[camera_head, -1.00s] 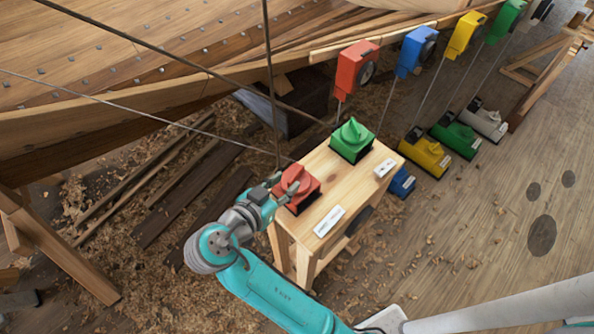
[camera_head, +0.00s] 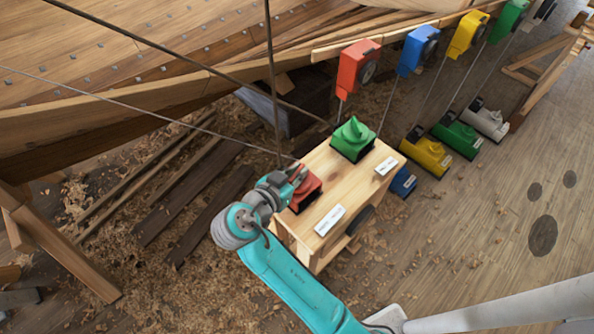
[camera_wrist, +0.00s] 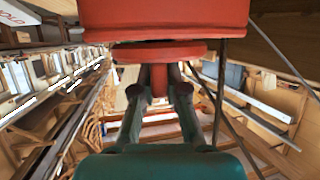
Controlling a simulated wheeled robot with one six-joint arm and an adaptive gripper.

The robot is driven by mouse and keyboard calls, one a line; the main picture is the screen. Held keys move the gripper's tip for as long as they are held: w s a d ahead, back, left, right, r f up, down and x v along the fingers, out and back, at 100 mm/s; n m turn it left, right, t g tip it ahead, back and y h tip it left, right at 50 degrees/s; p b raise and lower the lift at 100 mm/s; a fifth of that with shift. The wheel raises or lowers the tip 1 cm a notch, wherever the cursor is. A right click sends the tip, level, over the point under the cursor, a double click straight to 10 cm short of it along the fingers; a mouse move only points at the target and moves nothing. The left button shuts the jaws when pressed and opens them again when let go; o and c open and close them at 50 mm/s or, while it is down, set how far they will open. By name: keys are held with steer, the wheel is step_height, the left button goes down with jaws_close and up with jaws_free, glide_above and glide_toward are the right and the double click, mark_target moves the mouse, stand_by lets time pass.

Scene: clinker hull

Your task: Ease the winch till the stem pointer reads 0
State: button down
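A red winch (camera_head: 309,188) with a turning top sits at the near left of a wooden bench. A green winch (camera_head: 352,139) sits at its far end. My gripper (camera_head: 293,174) is at the red winch, covering much of its top. In the wrist view, my gripper (camera_wrist: 158,85) has its fingers on both sides of a narrow red handle (camera_wrist: 159,80) below a red disc, and they seem closed on it. The large red body (camera_wrist: 165,18) is above. I cannot make out a stem pointer or any reading.
The bench (camera_head: 345,185) carries white labels too small to read. Red (camera_head: 358,65), blue (camera_head: 416,50) and yellow (camera_head: 468,35) boxes hang from a rail. Dark ropes cross above the bench. The hull (camera_head: 150,90) lies at the upper left. Floor at right is largely clear.

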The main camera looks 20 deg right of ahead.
steer(key=shift+n, duration=0.3)
steer(key=n+t+y, duration=0.4)
steer(key=shift+d+n, duration=0.1)
steer(key=shift+n, duration=0.2)
steer(key=shift+n+t+y, duration=1.2)
steer(key=shift+n+y, duration=1.1)
steer(key=shift+y, duration=0.6)
steer(key=c, duration=1.2)
jaws_free()
steer(key=shift+s, duration=0.1)
steer(key=v, duration=0.7)
